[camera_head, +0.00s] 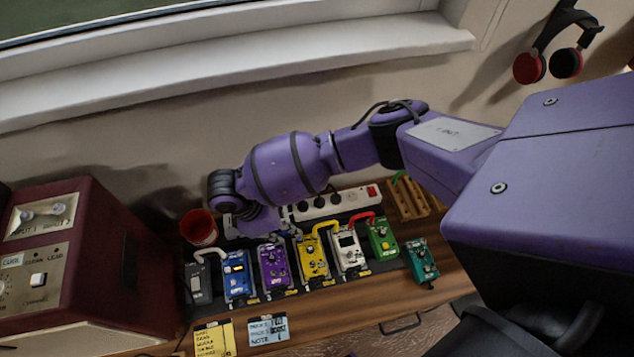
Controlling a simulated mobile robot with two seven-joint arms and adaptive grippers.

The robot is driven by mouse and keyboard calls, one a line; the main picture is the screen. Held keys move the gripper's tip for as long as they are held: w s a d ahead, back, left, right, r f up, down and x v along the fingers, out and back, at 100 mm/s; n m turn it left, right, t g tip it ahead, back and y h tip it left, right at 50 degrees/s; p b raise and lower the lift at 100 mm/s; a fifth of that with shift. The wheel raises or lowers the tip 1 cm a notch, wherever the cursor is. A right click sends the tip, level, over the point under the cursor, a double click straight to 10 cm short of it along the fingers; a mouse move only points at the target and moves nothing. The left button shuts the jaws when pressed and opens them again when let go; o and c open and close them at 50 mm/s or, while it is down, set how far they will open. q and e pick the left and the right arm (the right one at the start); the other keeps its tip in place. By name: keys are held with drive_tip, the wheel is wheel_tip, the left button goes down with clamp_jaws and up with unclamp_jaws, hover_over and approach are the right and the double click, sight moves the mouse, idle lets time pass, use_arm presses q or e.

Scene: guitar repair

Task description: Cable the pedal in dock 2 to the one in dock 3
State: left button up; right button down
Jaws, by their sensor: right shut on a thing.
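A row of pedals stands on the dark pedalboard: a dark grey one (198,284), a blue one (236,279), a purple one (273,268), a yellow one (313,260), a white one (347,252) and a green one (382,238). The dock numbers are too small to read. A white cable (207,252) links grey and blue, a yellow cable (325,226) yellow and white, a red cable (362,216) white and green. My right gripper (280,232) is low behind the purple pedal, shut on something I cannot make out. My left gripper is out of view.
A teal pedal (422,263) lies off the board at right. A red cup (199,228) and a power strip (335,203) stand behind the row. A maroon amplifier (95,270) is at left. Yellow (214,339) and pale (267,331) notes lie in front.

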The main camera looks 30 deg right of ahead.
drive_tip(key=shift+w, duration=0.1)
drive_tip(key=c, duration=1.4)
unclamp_jaws()
drive_tip(key=shift+r+p, duration=2.35)
drive_tip(key=shift+r, duration=1.7)
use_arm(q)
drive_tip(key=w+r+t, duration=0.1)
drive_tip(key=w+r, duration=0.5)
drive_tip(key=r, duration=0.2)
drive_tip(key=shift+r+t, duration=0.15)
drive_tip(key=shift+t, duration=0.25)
use_arm(e)
drive_tip(key=shift+f, duration=0.1)
